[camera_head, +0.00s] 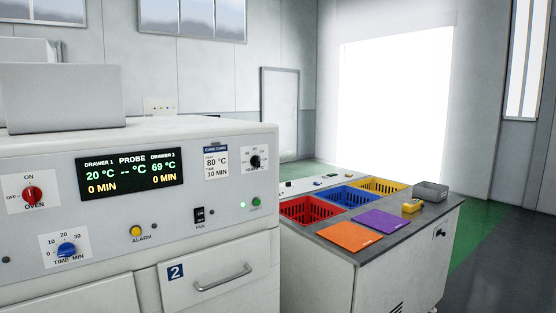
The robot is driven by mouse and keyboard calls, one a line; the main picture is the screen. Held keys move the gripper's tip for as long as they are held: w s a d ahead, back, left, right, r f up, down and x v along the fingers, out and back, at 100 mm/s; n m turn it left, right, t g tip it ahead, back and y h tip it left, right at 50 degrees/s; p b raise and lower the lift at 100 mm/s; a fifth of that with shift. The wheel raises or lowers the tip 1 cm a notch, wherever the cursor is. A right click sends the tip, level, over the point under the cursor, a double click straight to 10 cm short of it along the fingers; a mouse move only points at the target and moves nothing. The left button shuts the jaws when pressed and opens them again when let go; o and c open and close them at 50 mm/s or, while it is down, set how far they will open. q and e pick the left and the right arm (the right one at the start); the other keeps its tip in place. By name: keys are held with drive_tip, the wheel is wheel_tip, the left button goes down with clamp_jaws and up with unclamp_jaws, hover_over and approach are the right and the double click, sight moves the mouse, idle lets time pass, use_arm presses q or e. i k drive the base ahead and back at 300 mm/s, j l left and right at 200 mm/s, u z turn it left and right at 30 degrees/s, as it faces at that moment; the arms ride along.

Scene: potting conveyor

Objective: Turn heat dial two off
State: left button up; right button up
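A black dial (255,162) sits at the upper right of the white oven's front panel (130,217), with small numbers around it. Its caption is too small to read surely; it appears to say heat. The way its pointer faces cannot be made out. The panel display (130,173) reads drawer 1 at 20 °C and the right-hand drawer at 69 °C, both 0 min. A green lamp (256,202) is below the dial. A drawer marked 2 (220,276) is below, closed. Neither of my grippers is in view.
The panel also has a red oven knob (32,195), blue time knob (67,250), amber alarm button (135,231) and black fan switch (199,215). A cart (372,267) with red, blue and yellow baskets stands at right. Green floor (482,238) beyond is clear.

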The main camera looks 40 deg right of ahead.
sight(255, 161)
drive_tip(key=i+l, duration=0.1)
drive_tip(key=l, duration=0.7)
drive_tip(key=i+l, duration=0.1)
drive_tip(key=l, duration=0.75)
drive_tip(key=i+l+u, duration=0.1)
drive_tip(key=l, duration=0.7)
